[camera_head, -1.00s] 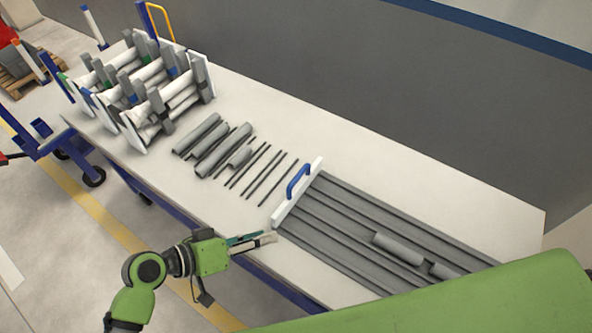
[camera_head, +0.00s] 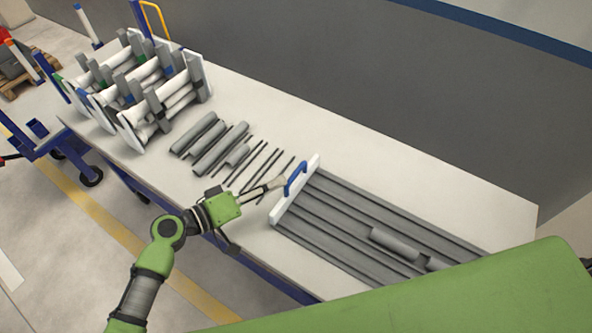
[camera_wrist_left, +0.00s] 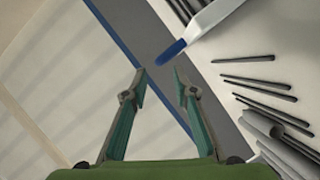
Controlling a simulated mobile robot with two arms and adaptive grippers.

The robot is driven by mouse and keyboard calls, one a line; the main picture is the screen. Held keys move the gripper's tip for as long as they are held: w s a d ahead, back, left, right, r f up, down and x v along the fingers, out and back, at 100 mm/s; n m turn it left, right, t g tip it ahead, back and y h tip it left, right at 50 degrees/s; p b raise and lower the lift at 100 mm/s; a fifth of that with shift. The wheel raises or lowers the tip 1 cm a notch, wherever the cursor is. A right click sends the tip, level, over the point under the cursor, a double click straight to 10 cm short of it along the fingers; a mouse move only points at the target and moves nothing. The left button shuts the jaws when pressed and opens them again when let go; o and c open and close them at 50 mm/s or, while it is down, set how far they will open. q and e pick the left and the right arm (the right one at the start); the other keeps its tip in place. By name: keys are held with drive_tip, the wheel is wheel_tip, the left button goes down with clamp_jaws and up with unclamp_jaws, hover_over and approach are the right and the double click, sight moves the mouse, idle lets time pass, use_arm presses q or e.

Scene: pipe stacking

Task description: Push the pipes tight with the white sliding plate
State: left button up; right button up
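The white sliding plate (camera_head: 281,207) stands upright across the left end of the grey grooved tray (camera_head: 345,254). Its blue handle (camera_head: 295,179) faces left; in the left wrist view the handle (camera_wrist_left: 171,52) shows just beyond the fingertips. Two short grey pipes, one of them here (camera_head: 394,243), lie in the tray towards its right end, away from the plate. My left gripper (camera_head: 277,183) is close to the handle, to its left. In the left wrist view its fingers (camera_wrist_left: 160,75) are apart, with nothing between them. My right gripper is not in view.
Loose grey pipes (camera_head: 221,148) and thin dark rods (camera_head: 262,168) lie on the white table left of the plate. A rack of white and grey pipes (camera_head: 140,90) stands at the table's far left. The table behind the tray is clear.

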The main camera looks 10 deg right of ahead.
sight(296, 172)
use_arm(q)
drive_tip(key=p+x, duration=0.1)
drive_tip(key=x, duration=0.7)
clamp_jaws()
